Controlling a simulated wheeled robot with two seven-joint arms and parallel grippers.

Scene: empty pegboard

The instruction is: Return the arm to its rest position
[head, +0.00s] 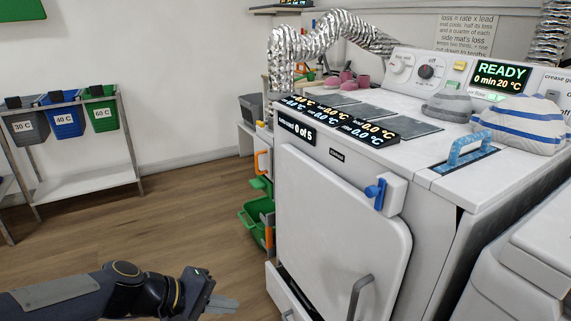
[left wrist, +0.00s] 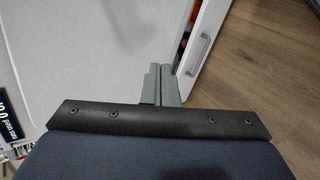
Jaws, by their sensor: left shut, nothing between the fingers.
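My left arm (head: 60,297) comes in low from the left in the head view. Its gripper (head: 222,304) is over the wood floor, left of the white machine, and apart from it. In the left wrist view the two grey fingers of the left gripper (left wrist: 168,84) are together, with nothing seen between them. My right arm and gripper do not show in either view.
The white machine (head: 345,200) stands at centre right, its door closed and a lower drawer (head: 287,296) partly out. A green basket (head: 258,222) sits beside it. A rack with several bins (head: 65,122) stands at the left wall. Open floor (head: 165,215) lies between.

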